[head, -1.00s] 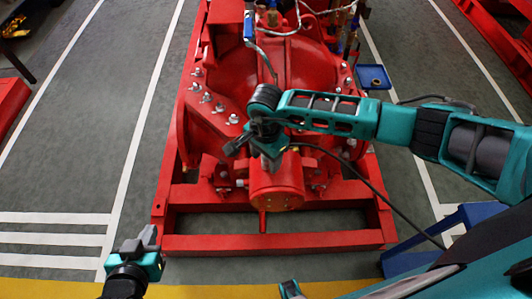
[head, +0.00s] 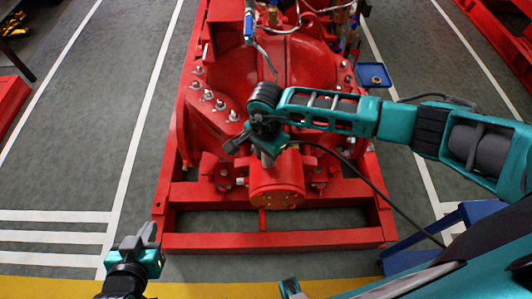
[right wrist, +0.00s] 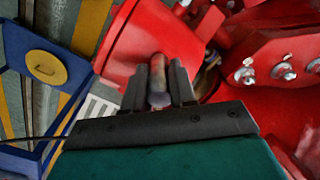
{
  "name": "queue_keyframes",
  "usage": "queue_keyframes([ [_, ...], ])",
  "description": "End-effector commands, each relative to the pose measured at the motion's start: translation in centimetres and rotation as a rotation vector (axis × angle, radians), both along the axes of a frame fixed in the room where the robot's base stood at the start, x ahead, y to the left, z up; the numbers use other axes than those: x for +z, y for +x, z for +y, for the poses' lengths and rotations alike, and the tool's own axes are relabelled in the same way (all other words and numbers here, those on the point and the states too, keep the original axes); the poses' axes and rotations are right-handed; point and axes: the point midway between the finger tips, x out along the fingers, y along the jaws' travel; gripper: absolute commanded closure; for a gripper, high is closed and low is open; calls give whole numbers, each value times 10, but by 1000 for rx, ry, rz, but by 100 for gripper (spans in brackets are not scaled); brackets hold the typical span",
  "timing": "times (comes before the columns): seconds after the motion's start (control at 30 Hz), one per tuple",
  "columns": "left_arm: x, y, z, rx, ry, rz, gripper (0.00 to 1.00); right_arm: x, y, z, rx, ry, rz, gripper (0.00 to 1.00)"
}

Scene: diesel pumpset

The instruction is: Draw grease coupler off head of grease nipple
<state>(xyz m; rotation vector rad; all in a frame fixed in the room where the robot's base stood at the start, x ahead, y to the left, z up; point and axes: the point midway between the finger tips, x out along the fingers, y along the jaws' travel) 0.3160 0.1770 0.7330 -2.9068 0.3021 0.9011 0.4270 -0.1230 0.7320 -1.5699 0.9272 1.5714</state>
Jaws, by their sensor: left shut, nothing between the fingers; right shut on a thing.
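My right gripper (head: 269,156) is over the red bearing housing (head: 277,186) at the near end of the pump. In the right wrist view its two dark fingers (right wrist: 160,72) are shut on a grey, rounded piece, the grease coupler (right wrist: 158,90). The coupler's far end lies against the red background, and I cannot tell whether it touches the nipple. The grease nipple is not distinguishable in either view. My left gripper (head: 145,237) is shut and empty, low at the left, over the floor in front of the red base frame.
A black hose (head: 372,184) runs from near the right gripper to a blue stand (head: 410,257) at the lower right. A yellow disc (right wrist: 46,67) shows on blue structure in the wrist view. The red base frame (head: 270,240) surrounds the housing.

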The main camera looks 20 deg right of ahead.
Motion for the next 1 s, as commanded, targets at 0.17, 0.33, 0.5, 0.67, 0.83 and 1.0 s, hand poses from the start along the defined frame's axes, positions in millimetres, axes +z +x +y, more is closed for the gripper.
queue_keyframes([
  [0.17,1,-2,0,1,0,4,100,3,1,-1,-1,-1,0,98],
  [0.33,4,-2,0,0,0,5,100,8,1,-1,-1,-2,-1,98],
  [0.5,7,-2,0,0,0,5,100,12,1,-1,0,-2,-1,98],
  [0.67,9,-2,0,0,-1,4,100,16,0,-1,0,-1,0,98],
  [0.83,12,-2,0,0,-1,4,100,20,0,0,0,-1,0,98],
  [1.0,15,-2,0,0,-1,4,100,24,0,0,0,0,0,98],
])
